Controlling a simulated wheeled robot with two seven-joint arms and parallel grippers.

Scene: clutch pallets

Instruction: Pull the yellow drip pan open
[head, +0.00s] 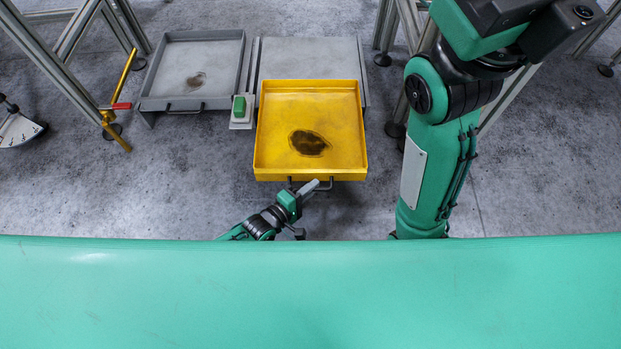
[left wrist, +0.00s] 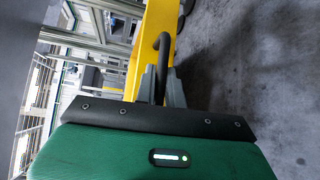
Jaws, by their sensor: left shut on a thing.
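The yellow drip pan (head: 340,120) lies low over the floor in the middle of the head view, with a dark oily stain on its bottom. It sticks out toward me from a grey housing (head: 310,58). A dark bar handle (head: 325,187) is on its front wall. My left gripper (head: 308,188) is at this handle. In the left wrist view my left gripper (left wrist: 161,88) is shut on the dark handle (left wrist: 163,50), with the yellow pan wall (left wrist: 150,35) beyond it. My right arm shows in the head view, but its gripper is not visible.
A grey drip pan (head: 215,65) with a stain and its own handle lies to the left. A green switch on a grey box (head: 241,110) stands between the pans. Metal frame legs and a yellow post (head: 122,80) stand at left. The floor around my left gripper is clear.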

